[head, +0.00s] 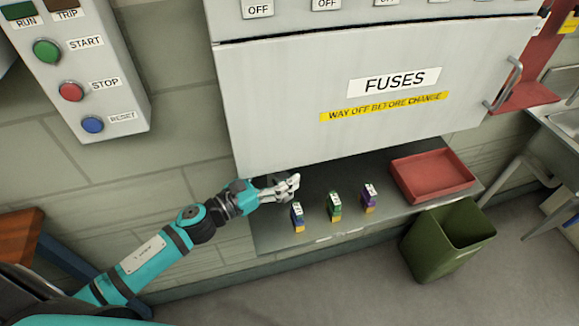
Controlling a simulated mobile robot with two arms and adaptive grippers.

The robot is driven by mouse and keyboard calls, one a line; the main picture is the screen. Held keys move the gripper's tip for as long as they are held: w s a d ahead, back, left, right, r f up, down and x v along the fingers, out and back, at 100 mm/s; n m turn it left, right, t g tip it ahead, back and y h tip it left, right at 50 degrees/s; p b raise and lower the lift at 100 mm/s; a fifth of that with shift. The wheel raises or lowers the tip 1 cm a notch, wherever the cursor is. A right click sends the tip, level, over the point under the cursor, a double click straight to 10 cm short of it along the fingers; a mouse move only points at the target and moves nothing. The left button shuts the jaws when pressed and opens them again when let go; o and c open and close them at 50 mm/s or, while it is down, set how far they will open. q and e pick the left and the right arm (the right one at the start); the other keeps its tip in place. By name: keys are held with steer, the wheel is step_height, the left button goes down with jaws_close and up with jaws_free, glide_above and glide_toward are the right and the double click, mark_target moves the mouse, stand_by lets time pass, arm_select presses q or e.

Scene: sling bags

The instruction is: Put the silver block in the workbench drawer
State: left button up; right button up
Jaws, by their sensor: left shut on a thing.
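My left gripper (290,186) is over the left end of a grey shelf (275,238) below a fuse cabinet, just behind and above a blue fuse-like block (297,217). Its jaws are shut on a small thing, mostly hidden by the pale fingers. I cannot tell whether this is the silver block, and no silver block shows clearly elsewhere. Part of a wood-topped bench (22,232) shows at the left edge. No drawer can be made out there. My right gripper is not in view.
A green block (334,207) and a purple block (369,197) stand on the shelf, right of the blue one. A red tray (430,172) lies at its right end. A green bin (450,240) stands in front. The FUSES cabinet (300,120) hangs low above.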

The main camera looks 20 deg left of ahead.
arm_select(q)
steer(key=x, duration=0.1)
steer(key=p+x, duration=0.1)
steer(key=x, duration=0.1)
steer(key=shift+r, duration=0.35)
steer(key=shift+f, duration=0.8)
steer(key=shift+w+f, duration=0.1)
steer(key=shift+f, duration=0.15)
steer(key=shift+f+b, duration=0.1)
steer(key=shift+b, duration=0.2)
steer(key=o, duration=1.2)
steer(key=shift+o, duration=0.2)
steer(key=shift+s, duration=0.25)
